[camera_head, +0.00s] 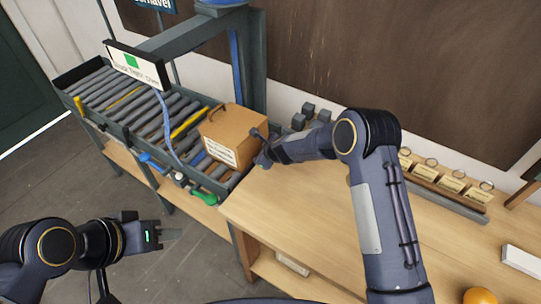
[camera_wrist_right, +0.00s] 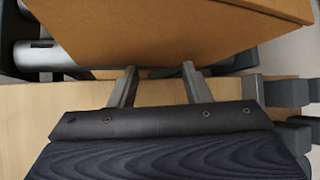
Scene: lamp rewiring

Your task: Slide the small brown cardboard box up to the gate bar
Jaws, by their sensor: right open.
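The brown cardboard box (camera_head: 237,122) with a white label sits on the right end of the roller conveyor (camera_head: 92,88), by the workbench. Its side fills the top of the right wrist view (camera_wrist_right: 180,30). My right gripper (camera_head: 262,160) is at the box's right side, low down. In the wrist view its two fingers (camera_wrist_right: 159,78) are apart with nothing between them, tips close to the box; I cannot tell whether they touch. My left gripper (camera_head: 172,235) hangs over the floor at lower left, away from the box; its finger gap is unclear. I cannot tell which part is the gate bar.
A grey frame (camera_head: 180,38) with a sign (camera_head: 137,65) spans the conveyor. A green-handled item (camera_head: 203,196) is at the conveyor's front edge. Rollers left of the box look clear.

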